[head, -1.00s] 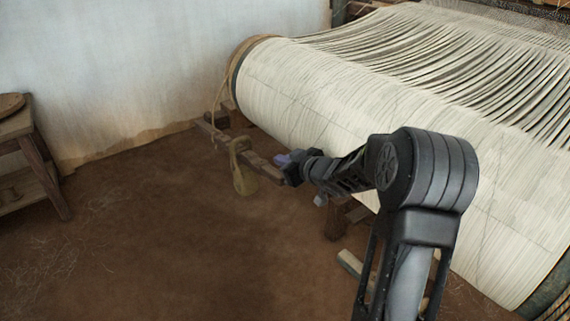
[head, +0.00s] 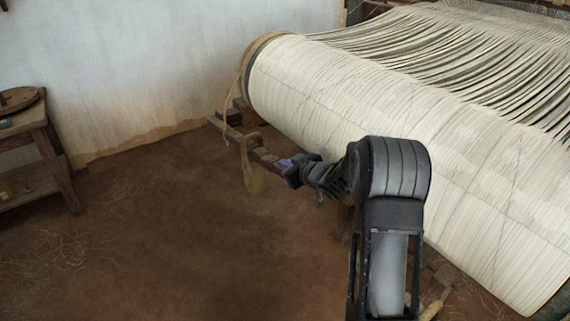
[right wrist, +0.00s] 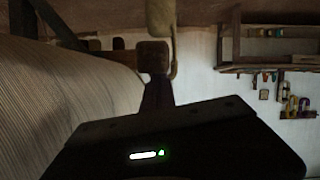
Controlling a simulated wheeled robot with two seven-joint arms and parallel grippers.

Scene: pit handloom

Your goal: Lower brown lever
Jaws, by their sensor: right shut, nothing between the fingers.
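In the right wrist view the lever's blocky wooden end (right wrist: 152,56) is just beyond my dark gripper (right wrist: 157,92). My left gripper is not in view.
The warp roll fills the right side, close to my right arm. A wooden stool or small table (head: 40,140) stands at the left by the pale wall (head: 140,60). The brown earth floor (head: 170,240) between is clear. Wooden pieces (head: 436,295) lie below my arm.

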